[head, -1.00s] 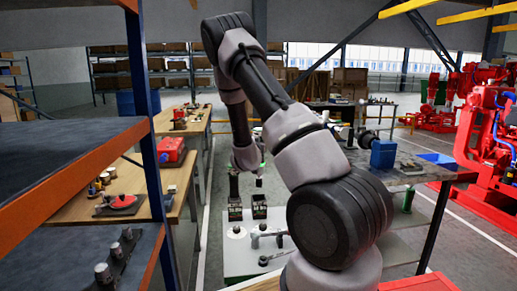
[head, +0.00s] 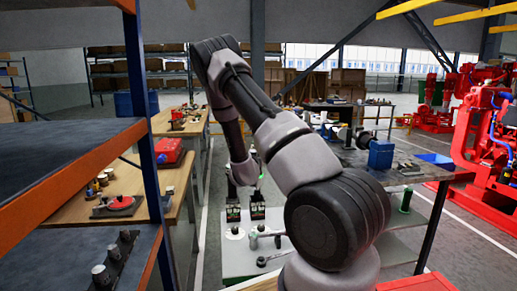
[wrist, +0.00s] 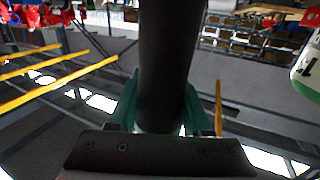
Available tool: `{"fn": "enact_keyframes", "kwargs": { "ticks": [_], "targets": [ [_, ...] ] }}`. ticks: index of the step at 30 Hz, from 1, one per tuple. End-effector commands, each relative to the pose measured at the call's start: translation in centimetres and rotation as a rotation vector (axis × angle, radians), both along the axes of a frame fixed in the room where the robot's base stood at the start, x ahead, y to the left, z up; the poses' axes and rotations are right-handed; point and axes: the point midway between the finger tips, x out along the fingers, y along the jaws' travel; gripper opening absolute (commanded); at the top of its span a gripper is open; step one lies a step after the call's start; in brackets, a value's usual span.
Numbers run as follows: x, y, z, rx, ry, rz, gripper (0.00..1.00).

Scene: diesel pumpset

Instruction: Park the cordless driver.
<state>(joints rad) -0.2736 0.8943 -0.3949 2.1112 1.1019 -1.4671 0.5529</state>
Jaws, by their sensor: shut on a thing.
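My gripper (wrist: 162,108) has green fingers, shut on both sides of a dark cylinder, which looks like the handle of the cordless driver (wrist: 166,50). The cylinder runs up through the middle of the wrist view; its ends are not clear. In the head view my gripper hangs above the pale board, over the left of two dark labelled blocks (head: 233,214). The right block (head: 257,212) stands beside it, with a green-topped thing above. My wrist and arm partly hide the area; contact between driver and block cannot be told.
The pale board (head: 236,262) also carries a white disc (head: 234,233) and grey tools (head: 270,260). A blue and orange shelf (head: 75,160) stands close on the left. A wooden bench (head: 150,187) lies behind it, and a grey bench (head: 410,172) stands at right.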

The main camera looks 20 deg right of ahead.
Motion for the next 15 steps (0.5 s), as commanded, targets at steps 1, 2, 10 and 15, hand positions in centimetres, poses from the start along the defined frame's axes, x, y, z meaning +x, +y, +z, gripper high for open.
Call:
{"fn": "enact_keyframes", "kwargs": {
  "ticks": [1, 2, 10, 15],
  "targets": [
    [0.0, 0.0, -0.5, -0.003, 0.000, 0.001, 0.00],
    [0.0, 0.0, -0.8, -0.003, 0.000, 0.000, 0.00],
    [0.0, 0.0, -3.6, -0.002, 0.000, 0.001, 0.00],
    [0.0, 0.0, -5.3, -0.003, 0.000, 0.001, 0.00]
  ]
}}
